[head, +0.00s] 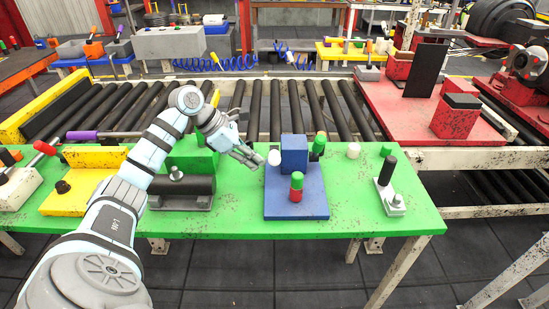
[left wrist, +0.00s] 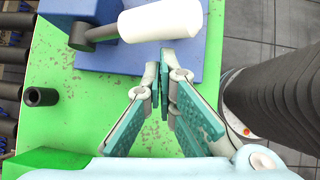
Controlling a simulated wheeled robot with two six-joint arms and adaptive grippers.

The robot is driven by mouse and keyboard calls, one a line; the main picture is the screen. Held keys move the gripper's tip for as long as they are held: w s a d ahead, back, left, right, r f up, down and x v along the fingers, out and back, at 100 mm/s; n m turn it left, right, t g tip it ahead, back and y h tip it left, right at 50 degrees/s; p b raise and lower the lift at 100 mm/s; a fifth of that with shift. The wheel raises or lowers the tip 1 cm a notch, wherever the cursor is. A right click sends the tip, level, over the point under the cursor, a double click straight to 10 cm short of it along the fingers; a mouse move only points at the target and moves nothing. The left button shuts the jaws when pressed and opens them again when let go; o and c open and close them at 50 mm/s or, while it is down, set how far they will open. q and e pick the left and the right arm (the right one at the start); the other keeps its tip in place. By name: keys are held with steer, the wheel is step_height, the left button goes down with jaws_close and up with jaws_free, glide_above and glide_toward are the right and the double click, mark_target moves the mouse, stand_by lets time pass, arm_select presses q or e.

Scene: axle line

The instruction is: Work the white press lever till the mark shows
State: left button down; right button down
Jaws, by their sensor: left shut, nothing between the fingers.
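The blue press (head: 294,155) stands on a blue base plate (head: 310,206) on the green table. Its lever ends in a white handle (head: 274,157) at the press's left side. In the left wrist view the white handle (left wrist: 160,20) sits on a dark shaft (left wrist: 98,34) above the blue base. My left gripper (head: 260,161) is just left of the white handle. Its fingertips (left wrist: 164,55) are closed together and empty, close to the handle; I cannot tell whether they touch it. I cannot make out a mark. My right gripper is not in view.
A black-handled lever (head: 388,172) is to the right. A green block with a dark fixture (head: 183,190) is to the left. The table between is clear.

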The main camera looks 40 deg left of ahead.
arm_select(q)
steer(key=v, duration=1.2)
stand_by(0.5)
